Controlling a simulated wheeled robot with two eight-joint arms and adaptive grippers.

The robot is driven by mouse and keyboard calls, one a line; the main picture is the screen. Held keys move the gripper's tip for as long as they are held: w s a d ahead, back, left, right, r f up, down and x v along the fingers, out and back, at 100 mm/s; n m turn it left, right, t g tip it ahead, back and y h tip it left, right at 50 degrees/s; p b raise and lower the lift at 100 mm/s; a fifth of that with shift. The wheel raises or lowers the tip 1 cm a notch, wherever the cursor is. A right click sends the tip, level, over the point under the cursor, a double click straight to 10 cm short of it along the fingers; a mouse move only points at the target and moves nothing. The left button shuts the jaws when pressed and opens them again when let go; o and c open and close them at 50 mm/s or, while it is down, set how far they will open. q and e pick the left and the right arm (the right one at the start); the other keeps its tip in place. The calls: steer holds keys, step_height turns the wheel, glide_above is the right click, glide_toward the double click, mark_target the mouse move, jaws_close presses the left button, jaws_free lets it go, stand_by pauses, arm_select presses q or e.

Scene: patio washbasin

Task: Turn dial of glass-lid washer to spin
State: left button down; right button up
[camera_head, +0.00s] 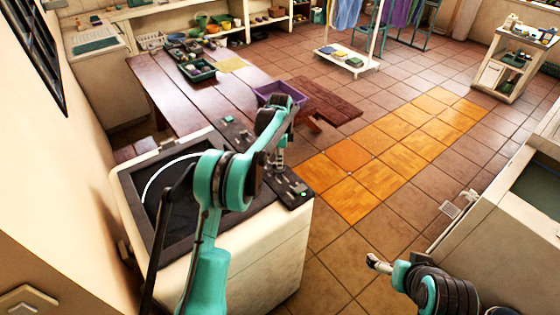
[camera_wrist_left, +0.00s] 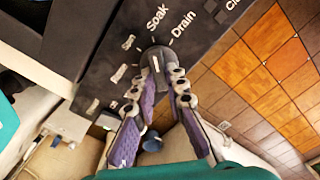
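The glass-lid washer (camera_head: 262,232) stands at the left in the head view, its dark glass lid (camera_head: 170,190) closed. Its black control panel (camera_head: 236,135) runs along the right side of the top. In the left wrist view the round dark dial (camera_wrist_left: 155,55) carries a pale mark, with "Soak" and "Drain" printed above it. My left gripper (camera_wrist_left: 161,78) reaches down to the panel, its fingertips close together on both sides of the dial; they appear closed on it.
A wooden table (camera_head: 190,85) with trays and a purple bin (camera_head: 279,94) stands behind the washer. A pale unit (camera_head: 510,215) stands at the right. A low white rack (camera_head: 346,60) and a cart (camera_head: 503,75) are farther back. Tiled floor between them is open.

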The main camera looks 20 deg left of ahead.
stand_by(0.4)
arm_select(q)
steer(key=n, duration=0.3)
steer(key=shift+w+a+n, duration=0.1)
steer(key=shift+n, duration=0.3)
steer(key=shift+n+b, duration=0.35)
steer(key=shift+n, duration=1.55)
steer(key=shift+w, duration=0.1)
steer(key=c, duration=1.5)
jaws_free()
steer(key=shift+c, duration=0.2)
steer(key=shift+r, duration=0.15)
step_height(320, 180, up, 12)
